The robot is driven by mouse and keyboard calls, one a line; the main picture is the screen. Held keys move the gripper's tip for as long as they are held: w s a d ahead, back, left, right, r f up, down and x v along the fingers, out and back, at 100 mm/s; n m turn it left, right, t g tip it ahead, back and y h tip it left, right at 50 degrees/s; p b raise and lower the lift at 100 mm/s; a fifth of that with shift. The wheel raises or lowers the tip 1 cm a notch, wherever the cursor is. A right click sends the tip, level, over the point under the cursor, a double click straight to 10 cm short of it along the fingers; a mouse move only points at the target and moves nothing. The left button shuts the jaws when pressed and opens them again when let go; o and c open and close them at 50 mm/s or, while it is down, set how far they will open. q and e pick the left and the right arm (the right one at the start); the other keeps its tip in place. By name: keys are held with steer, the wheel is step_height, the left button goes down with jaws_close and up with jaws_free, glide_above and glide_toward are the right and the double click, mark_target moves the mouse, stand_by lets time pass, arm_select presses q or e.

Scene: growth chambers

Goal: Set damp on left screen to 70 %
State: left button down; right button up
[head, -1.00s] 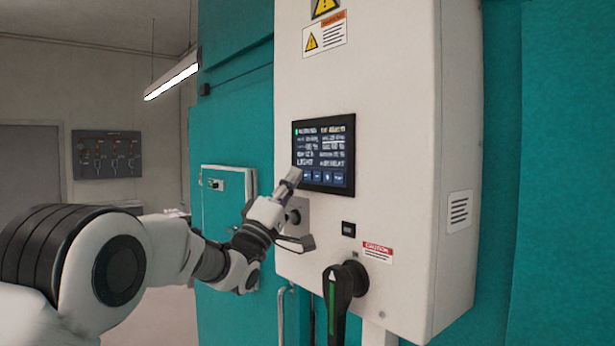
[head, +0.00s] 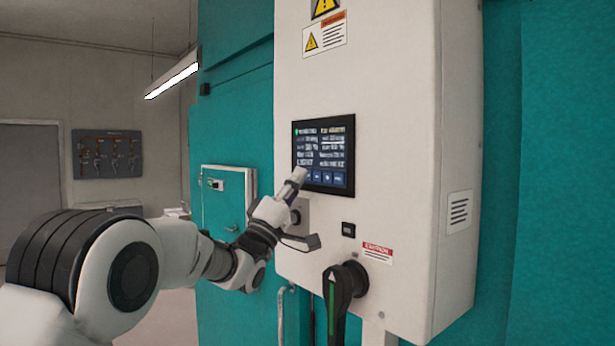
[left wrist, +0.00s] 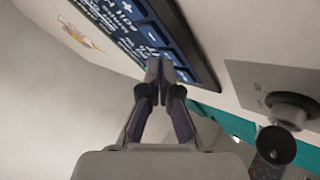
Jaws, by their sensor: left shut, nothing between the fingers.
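The dark touch screen (head: 323,150) is set in the front of the white cabinet (head: 385,90). It has lines of small text and a row of blue buttons along its bottom edge. The text is too blurred to read a damp value. My left gripper (head: 299,175) is shut and empty, its fingertips at the screen's lower left corner. In the left wrist view the closed fingertips (left wrist: 158,68) are close to the blue buttons (left wrist: 165,40) at the screen's edge; I cannot tell whether they touch. My right gripper is not in view.
Below the screen are a round knob (left wrist: 292,108), a small black switch (head: 348,229) and a black rotary handle (head: 340,290) with a green mark. A smaller teal-white box (head: 226,195) hangs to the left.

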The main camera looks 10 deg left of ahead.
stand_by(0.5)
arm_select(q)
steer(key=shift+s+a+f+b, duration=0.15)
steer(key=shift+s+f+b, duration=0.05)
steer(key=shift+b, duration=0.2)
steer(key=shift+s+a+r, duration=0.15)
steer(key=shift+s+a, duration=0.1)
steer(key=shift+s, duration=0.05)
steer(key=s+a+b, duration=0.1)
steer(key=s, duration=0.1)
steer(key=s+a+b, duration=0.2)
steer(key=shift+b, duration=0.3)
stand_by(2.3)
